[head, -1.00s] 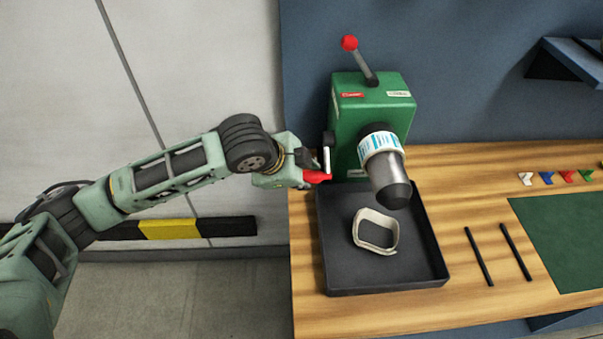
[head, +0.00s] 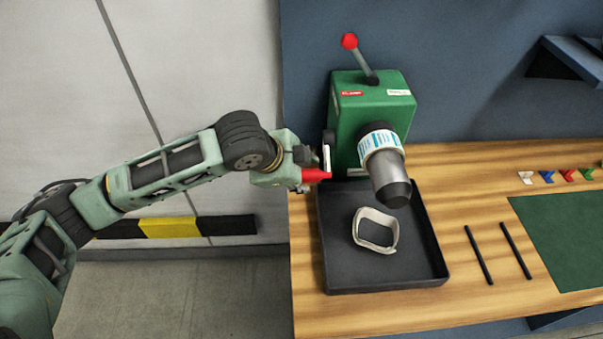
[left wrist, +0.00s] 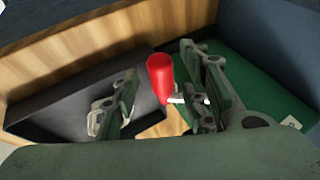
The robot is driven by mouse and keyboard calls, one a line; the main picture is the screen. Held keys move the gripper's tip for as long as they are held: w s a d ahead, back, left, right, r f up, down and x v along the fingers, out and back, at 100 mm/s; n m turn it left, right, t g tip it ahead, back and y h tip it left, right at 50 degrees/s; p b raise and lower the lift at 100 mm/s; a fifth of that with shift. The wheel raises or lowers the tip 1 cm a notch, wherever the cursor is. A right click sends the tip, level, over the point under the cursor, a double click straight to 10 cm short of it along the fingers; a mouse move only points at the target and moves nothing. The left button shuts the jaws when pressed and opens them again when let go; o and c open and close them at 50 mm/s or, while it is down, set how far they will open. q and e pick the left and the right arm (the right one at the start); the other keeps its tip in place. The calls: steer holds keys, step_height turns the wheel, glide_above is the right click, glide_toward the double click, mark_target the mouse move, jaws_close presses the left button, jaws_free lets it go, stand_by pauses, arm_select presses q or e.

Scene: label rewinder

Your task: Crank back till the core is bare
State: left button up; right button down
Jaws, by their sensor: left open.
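A green rewinder (head: 372,105) stands at the back of the bench. From its front juts a grey core (head: 389,178) with a white and teal label band (head: 379,142) around its rear part. The red crank handle (head: 317,175) sticks out at the machine's left side, on a pale crank arm (head: 326,158). My left gripper (head: 304,172) is open at the handle. In the left wrist view, the red handle (left wrist: 159,77) stands between the two spread fingers, nearer the right one. My right gripper is not in view.
A black tray (head: 385,280) under the core holds a loose loop of pale strip (head: 376,230). A red-knobbed lever (head: 349,42) tops the machine. Two black rods (head: 478,255), a green mat (head: 570,240) and several small coloured pieces (head: 547,178) lie to the right.

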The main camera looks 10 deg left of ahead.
arm_select(q)
steer(key=v, duration=1.1)
steer(key=shift+s, duration=0.1)
steer(key=shift+c, duration=0.4)
